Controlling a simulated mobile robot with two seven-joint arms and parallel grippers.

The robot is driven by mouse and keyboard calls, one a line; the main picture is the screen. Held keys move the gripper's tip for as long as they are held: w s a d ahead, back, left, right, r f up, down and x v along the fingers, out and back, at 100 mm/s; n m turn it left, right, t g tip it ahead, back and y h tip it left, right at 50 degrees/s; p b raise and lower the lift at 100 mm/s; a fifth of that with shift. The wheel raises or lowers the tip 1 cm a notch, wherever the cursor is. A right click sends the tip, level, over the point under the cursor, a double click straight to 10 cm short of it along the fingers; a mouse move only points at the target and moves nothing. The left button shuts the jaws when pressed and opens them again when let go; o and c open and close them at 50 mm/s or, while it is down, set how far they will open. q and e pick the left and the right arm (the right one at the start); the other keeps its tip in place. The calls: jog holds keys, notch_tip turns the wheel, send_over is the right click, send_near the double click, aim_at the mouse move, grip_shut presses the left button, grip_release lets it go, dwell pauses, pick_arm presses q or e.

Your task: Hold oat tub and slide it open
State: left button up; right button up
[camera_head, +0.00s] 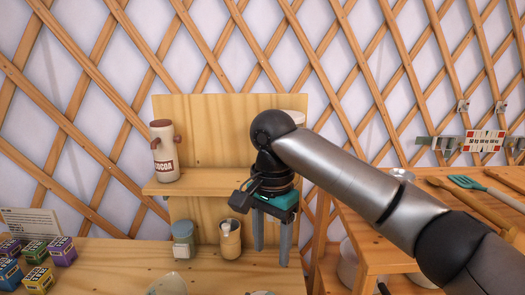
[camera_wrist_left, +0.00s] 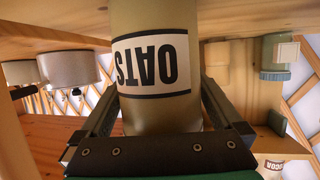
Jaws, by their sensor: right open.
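The oat tub (camera_wrist_left: 152,65), olive-beige with a white OATS label, fills the middle of the left wrist view, upside down in the picture. My left gripper (camera_wrist_left: 160,95) has one finger along each side of it and appears shut on it. The tub's lid cannot be made out.
A cocoa jar (camera_head: 164,152) stands on the small shelf (camera_head: 200,187). Below stand a blue-green jar (camera_head: 183,240) and a beige mug (camera_head: 230,238) to the right of it. Several tea boxes (camera_head: 37,252) sit at the left. A wooden cart (camera_head: 350,215) with utensils is at the right.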

pick_arm(q)
jog(key=shift+s, duration=0.1)
dwell(0.5)
jog(key=shift+r+p+v, duration=0.25)
jog(key=shift+p+v, duration=0.65)
jog(key=shift+v, duration=0.4)
jog(key=shift+r+p+v, duration=0.25)
jog(key=shift+p+v, duration=0.65)
jog(key=shift+v, duration=0.4)
